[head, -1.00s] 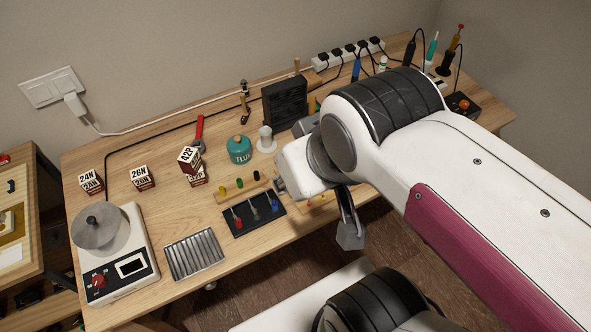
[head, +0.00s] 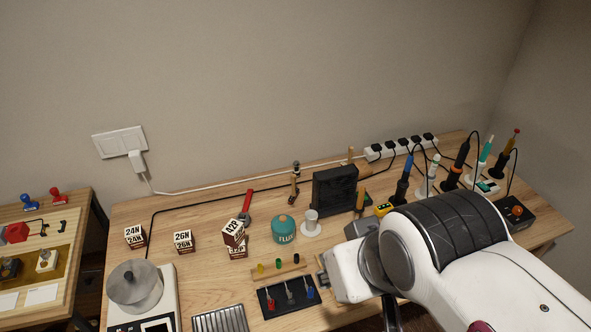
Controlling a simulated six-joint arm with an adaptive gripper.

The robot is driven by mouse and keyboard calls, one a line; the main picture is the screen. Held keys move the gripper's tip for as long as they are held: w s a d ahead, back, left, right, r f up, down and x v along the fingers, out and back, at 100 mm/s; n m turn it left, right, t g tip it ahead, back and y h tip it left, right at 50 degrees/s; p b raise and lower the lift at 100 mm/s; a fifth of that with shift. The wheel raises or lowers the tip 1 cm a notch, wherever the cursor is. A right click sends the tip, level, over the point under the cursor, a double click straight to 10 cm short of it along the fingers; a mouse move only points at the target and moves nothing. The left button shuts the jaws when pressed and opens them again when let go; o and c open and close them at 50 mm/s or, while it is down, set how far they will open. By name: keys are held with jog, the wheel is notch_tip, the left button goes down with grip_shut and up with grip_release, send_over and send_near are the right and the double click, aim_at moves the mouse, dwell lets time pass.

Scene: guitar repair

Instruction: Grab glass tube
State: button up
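I cannot make out a glass tube for certain. A small white cup-like piece on a round base (head: 311,224) stands on the bench, right of the teal flux jar (head: 284,229). A wooden strip (head: 265,276) with small coloured pieces and a black tray (head: 286,298) with red, grey and blue-handled tools lie in front of them. My gripper (head: 391,313) is mostly hidden behind my white wrist, at the bench's front right of the black tray. Only a dark part of it shows, and whether it is open or holds anything is hidden.
Labelled boxes (head: 183,242), a scale with a metal pan (head: 134,286) and a ribbed metal tray (head: 220,320) occupy the left. A black boxy unit (head: 335,190) and several upright corded tools (head: 457,164) stand at the back. A side table (head: 73,262) is at left.

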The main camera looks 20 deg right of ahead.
jog(key=shift+o, duration=0.3)
jog(key=shift+o, duration=1)
